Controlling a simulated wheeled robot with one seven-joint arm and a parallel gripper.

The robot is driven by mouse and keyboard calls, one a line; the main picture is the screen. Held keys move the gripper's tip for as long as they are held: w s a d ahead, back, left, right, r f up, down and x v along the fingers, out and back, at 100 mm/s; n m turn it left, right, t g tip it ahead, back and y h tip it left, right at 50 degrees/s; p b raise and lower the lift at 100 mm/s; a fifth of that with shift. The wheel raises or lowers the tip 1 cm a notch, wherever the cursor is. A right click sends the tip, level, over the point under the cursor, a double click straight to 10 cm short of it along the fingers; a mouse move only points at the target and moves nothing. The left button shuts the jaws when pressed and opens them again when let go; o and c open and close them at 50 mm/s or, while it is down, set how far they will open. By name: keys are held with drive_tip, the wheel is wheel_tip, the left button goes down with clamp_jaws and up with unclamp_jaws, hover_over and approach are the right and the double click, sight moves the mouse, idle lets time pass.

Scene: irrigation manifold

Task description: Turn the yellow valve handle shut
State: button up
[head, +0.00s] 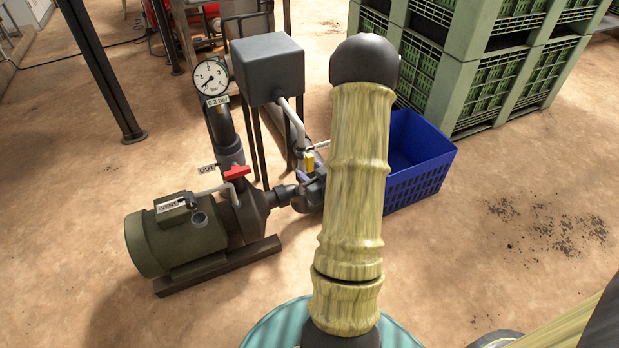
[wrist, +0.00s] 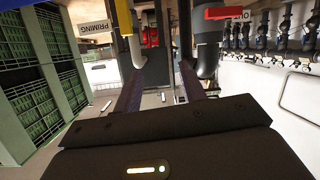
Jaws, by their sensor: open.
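The yellow valve handle (head: 308,162) shows as a small upright piece on a grey pipe below the grey box, just left of my arm. In the wrist view the yellow handle (wrist: 123,17) hangs at the top edge, left of centre, partly cut off. My gripper (wrist: 160,78) has its two purplish fingers apart, with nothing seen between them. The handle appears above and beyond the left finger, not between the fingers. In the head view my arm hides most of the gripper. I cannot tell whether a finger touches the handle.
A red handle (head: 237,173) marked OUT sits on the green pump (head: 175,238); it also shows in the wrist view (wrist: 232,12). A pressure gauge (head: 211,78) and grey box (head: 268,68) stand behind. A blue crate (head: 418,180) and stacked green crates (head: 490,65) are at right.

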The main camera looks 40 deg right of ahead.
sight(311, 164)
drive_tip(key=s+d+f+m+t+h+b, duration=0.2)
drive_tip(key=s+d+f+t+b, duration=0.1)
drive_tip(key=f+b, duration=0.5)
drive_tip(key=s+d+f, duration=0.1)
drive_tip(key=s, duration=0.1)
drive_tip(key=shift+s+f+b, duration=0.2)
drive_tip(key=shift+s+b, duration=0.15)
drive_tip(key=shift+b, duration=0.05)
drive_tip(key=shift+w+t, duration=0.1)
drive_tip(key=shift+t, duration=0.2)
drive_tip(key=b+x, duration=0.2)
drive_tip(key=x, duration=0.6)
drive_tip(key=b+x, duration=0.3)
drive_tip(key=x, duration=0.5)
drive_tip(key=shift+w+f, duration=0.2)
drive_tip(key=shift+w, duration=0.1)
drive_tip(key=shift+w+r, duration=0.1)
drive_tip(key=shift+w, duration=0.25)
clamp_jaws()
